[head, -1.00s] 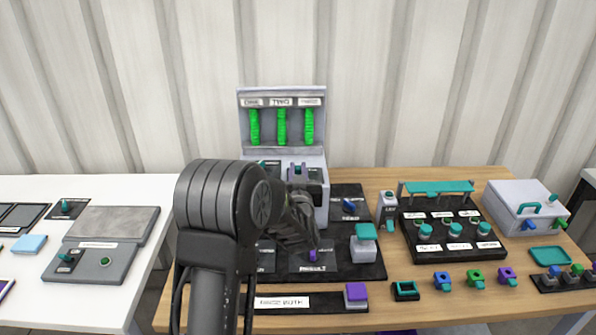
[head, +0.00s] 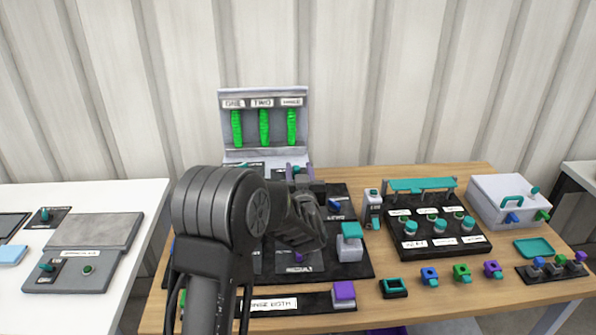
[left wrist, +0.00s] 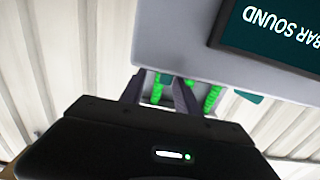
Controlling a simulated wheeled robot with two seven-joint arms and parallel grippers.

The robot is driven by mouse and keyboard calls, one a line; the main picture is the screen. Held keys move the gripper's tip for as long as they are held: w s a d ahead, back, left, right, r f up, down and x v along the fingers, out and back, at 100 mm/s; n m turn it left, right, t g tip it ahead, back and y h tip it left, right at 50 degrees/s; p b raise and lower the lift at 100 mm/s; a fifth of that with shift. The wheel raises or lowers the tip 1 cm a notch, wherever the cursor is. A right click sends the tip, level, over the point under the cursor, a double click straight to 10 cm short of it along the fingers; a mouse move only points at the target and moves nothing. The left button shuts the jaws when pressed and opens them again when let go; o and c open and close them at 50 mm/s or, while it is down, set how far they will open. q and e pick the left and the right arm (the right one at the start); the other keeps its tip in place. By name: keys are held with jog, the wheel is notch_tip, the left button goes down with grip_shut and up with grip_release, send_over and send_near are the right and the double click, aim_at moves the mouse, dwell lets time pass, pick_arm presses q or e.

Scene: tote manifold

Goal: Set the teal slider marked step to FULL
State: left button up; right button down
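I cannot make out the word step on any label, so I cannot tell which part is the teal slider; the arm may hide it. A black board (head: 352,272) with several controls lies in front of an upright grey cabinet (head: 225,128) with three green bars. My right gripper is not in view.
A large teal button (head: 350,230) stands right of my gripper. Farther right are a black panel (head: 440,248) with teal knobs and a grey box (head: 510,190). A grey panel (head: 65,283) sits on the white left table. A "BAR SOUND" sign (left wrist: 270,38) shows upside down.

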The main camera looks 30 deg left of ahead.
pick_arm(q)
jog(key=shift+s, duration=0.15)
jog(key=b+v, duration=0.1)
jog(key=v, duration=0.6)
jog(key=shift+s+d, duration=0.2)
dwell(0.4)
